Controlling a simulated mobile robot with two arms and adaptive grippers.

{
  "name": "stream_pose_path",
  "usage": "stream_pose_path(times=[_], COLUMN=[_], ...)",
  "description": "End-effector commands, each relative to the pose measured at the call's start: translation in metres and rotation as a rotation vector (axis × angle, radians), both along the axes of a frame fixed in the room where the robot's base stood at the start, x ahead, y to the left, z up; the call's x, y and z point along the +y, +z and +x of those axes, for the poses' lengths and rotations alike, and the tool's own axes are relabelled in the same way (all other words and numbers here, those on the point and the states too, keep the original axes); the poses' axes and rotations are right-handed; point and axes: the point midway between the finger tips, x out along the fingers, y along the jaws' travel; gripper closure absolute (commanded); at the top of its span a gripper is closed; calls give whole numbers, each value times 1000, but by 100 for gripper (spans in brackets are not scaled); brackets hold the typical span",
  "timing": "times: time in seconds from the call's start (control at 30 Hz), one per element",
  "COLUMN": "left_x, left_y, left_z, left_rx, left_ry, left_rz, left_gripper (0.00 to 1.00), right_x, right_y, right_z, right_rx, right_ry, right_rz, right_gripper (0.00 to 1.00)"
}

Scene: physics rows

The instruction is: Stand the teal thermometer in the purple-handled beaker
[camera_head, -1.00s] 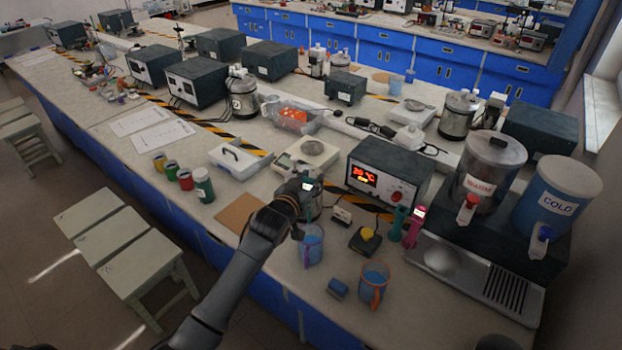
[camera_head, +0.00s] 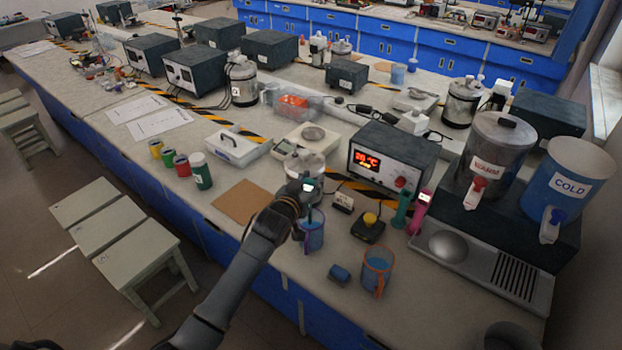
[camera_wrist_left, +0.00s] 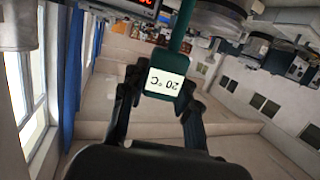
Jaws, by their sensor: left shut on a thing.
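My left gripper (camera_head: 305,192) is shut on the teal thermometer (camera_head: 309,187), near its head. The purple-handled beaker (camera_head: 313,238), with blue liquid, stands on the bench just below the gripper. The thermometer's stem points down at the beaker's mouth. Its tip is too small to make out, so I cannot tell how far it is inside. My right gripper is not in view.
A yellow-knobbed dark box (camera_head: 368,229), a green upright holder (camera_head: 402,210) and a pink one (camera_head: 419,212) are beyond. A brown mat (camera_head: 240,202) lies left.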

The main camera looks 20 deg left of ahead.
Motion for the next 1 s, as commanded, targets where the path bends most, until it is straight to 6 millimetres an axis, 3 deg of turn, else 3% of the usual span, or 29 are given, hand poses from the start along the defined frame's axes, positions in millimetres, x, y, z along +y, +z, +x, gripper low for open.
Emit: stream_pose_path(times=[0.5, 0.97, 1.0], left_x=[0, 0, 0], left_y=[-38, -44, -44], left_z=[0, 0, 0], left_rx=[0, -1, -1], left_ry=[0, 0, 0], left_rz=[0, 0, 0], left_gripper=[97, 97, 64], right_x=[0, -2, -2], right_y=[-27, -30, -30], right_z=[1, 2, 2], right_rx=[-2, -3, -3], right_ry=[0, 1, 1], right_rz=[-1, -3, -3], right_gripper=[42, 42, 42])
